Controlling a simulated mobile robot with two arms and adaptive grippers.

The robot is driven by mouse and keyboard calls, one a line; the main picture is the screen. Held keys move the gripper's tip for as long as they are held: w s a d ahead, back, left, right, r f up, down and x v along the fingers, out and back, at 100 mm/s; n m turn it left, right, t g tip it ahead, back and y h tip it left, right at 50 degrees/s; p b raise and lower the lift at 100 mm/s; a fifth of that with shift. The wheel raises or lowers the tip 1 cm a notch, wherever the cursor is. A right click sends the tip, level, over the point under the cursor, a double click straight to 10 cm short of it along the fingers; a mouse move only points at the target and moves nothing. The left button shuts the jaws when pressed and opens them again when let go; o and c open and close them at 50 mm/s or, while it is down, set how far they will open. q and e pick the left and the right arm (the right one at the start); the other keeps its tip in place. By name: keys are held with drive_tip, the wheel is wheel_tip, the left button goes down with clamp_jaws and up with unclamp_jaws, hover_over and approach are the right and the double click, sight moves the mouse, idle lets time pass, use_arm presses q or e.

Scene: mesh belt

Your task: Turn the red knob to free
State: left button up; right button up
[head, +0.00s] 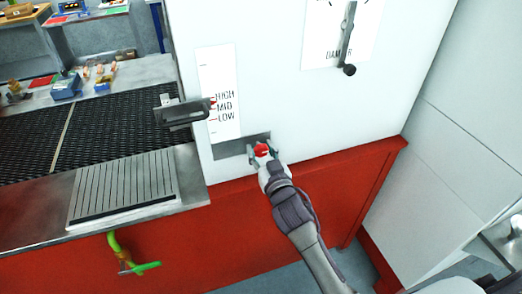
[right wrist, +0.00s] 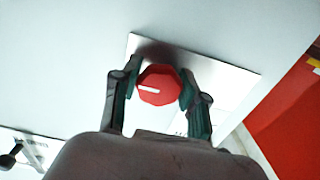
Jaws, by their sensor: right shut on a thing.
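The red knob (right wrist: 160,85) sits on a metal plate (right wrist: 222,76) on the white panel. It is faceted, with a white pointer line that lies nearly level and points left in the right wrist view. My right gripper (right wrist: 155,88) has its two fingers on either side of the knob and is shut on it. In the head view the knob (head: 262,150) shows between the fingertips of my right gripper (head: 263,154), below the HIGH, MID, LOW scale. Most of the plate's lettering is hidden behind a finger. My left gripper is not in view.
A dark lever handle (head: 182,113) juts from the panel left of the scale (head: 219,97). A damper lever (head: 347,45) hangs higher up. A black mesh belt (head: 95,125) and a ribbed metal plate (head: 123,187) lie to the left. A green-handled valve (head: 135,262) is below.

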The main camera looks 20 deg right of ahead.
drive_tip(key=shift+n, duration=0.3)
drive_tip(key=n+p, duration=0.1)
drive_tip(key=n, duration=0.2)
drive_tip(key=shift+r, duration=0.1)
drive_tip(key=n, duration=0.5)
drive_tip(key=shift+d+p, duration=0.1)
drive_tip(key=shift+p, duration=0.2)
drive_tip(key=n, duration=0.4)
drive_tip(key=shift+n+p, duration=0.6)
drive_tip(key=shift+n, duration=2)
drive_tip(key=o, duration=1.2)
drive_tip(key=shift+c, duration=0.2)
